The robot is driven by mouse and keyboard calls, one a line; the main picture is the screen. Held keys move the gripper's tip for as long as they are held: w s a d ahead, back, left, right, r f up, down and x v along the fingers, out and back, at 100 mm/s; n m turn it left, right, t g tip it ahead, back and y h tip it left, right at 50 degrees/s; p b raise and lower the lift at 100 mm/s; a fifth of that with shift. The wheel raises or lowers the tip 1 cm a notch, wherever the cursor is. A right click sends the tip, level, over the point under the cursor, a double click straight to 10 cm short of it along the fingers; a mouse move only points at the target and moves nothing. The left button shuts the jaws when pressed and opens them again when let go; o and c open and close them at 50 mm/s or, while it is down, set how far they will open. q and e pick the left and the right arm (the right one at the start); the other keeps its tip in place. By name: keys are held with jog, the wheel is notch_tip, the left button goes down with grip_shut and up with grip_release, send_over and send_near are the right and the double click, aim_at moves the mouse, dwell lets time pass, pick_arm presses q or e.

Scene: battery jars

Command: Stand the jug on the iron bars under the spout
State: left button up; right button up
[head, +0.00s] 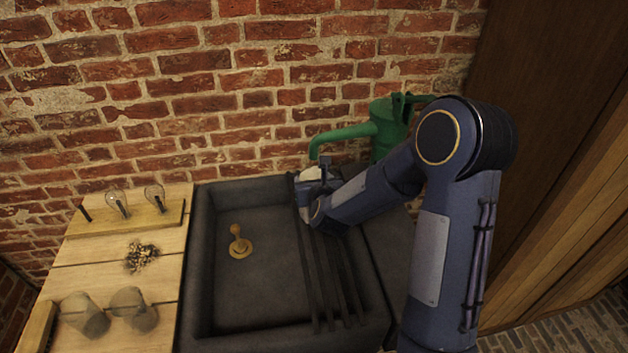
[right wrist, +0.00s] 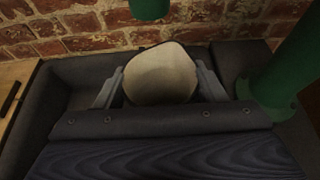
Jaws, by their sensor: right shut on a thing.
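The cream jug (head: 311,174) is at the back of the sink, just below the tip of the green pump's spout (head: 340,134). My right gripper (head: 308,187) is shut on it. In the right wrist view the jug (right wrist: 160,76) sits between the two fingers, with the spout's end (right wrist: 148,8) just beyond and above it. The dark iron bars (head: 331,277) run front to back across the sink's right part, their far ends near the jug. The jug's base is hidden, so I cannot tell whether it touches the bars. My left gripper is not in view.
The green pump body (head: 388,128) stands close to my right arm. The dark sink (head: 203,260) holds a brass plug (head: 240,247). A wooden counter (head: 165,280) at left bears two jars (head: 133,310), a small dark pile (head: 142,257) and a rack of bulbs (head: 145,216).

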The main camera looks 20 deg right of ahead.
jog(key=shift+f, duration=0.1)
jog(key=o, duration=1.6)
jog(key=shift+s+r, duration=0.1)
jog(key=shift+r, duration=0.2)
jog(key=s+a+r+n+g+y+b, duration=0.1)
jog(key=s+a+r+n+y, duration=0.3)
jog(key=s+n, duration=0.6)
jog(key=s+a+r+n+g+y, duration=0.1)
jog(key=s+a+r+n+y, duration=0.25)
jog(key=s+n, duration=0.7)
jog(key=s+f+n+g, duration=0.2)
jog(key=s+n+g, duration=0.3)
jog(key=s+n, duration=0.8)
jog(key=n, duration=0.3)
jog(key=shift+s+n, duration=0.2)
jog(key=shift+n, duration=0.15)
